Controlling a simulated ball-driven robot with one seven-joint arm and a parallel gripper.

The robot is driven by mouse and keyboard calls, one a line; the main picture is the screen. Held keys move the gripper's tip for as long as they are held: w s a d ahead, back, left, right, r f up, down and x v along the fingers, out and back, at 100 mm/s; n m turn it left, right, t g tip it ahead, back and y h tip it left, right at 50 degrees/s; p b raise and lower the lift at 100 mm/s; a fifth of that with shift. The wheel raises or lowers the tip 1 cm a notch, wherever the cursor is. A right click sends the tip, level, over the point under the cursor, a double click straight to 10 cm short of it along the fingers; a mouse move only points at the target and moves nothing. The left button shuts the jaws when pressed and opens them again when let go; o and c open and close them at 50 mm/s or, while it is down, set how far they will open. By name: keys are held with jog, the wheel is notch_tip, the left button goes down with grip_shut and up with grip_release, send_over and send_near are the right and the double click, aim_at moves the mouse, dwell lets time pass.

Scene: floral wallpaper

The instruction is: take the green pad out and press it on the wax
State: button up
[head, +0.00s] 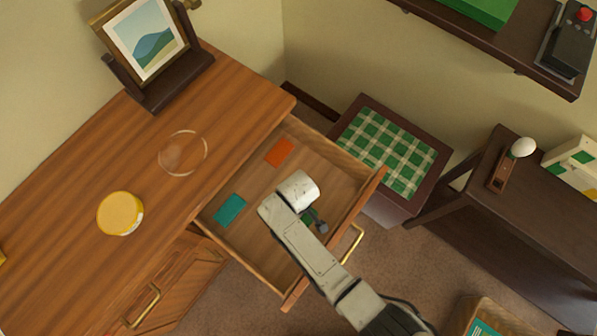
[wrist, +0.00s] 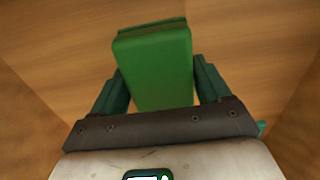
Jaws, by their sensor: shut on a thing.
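The green pad (wrist: 155,65) is between the two teal fingers of my gripper (wrist: 155,92) in the wrist view. My gripper is shut on it, with wooden boards beyond. In the head view my gripper (head: 314,222) is over the right part of the open drawer (head: 262,240), and my arm hides most of the pad. I cannot tell whether the pad touches the drawer floor. A round yellow tin (head: 120,213), which looks like the wax, stands on the dresser top left of the drawer.
A teal pad (head: 230,209) and an orange pad (head: 279,151) lie in the drawer. A clear round glass piece (head: 183,153) is on the dresser top (head: 80,180) near the tin. A framed picture (head: 146,42) stands behind. A checked stool (head: 390,152) is right of the drawer.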

jog(key=shift+r, duration=0.15)
notch_tip(320, 180, up, 10)
jog(key=shift+f+p, duration=0.15)
jog(key=shift+p, duration=0.2)
dwell(0.3)
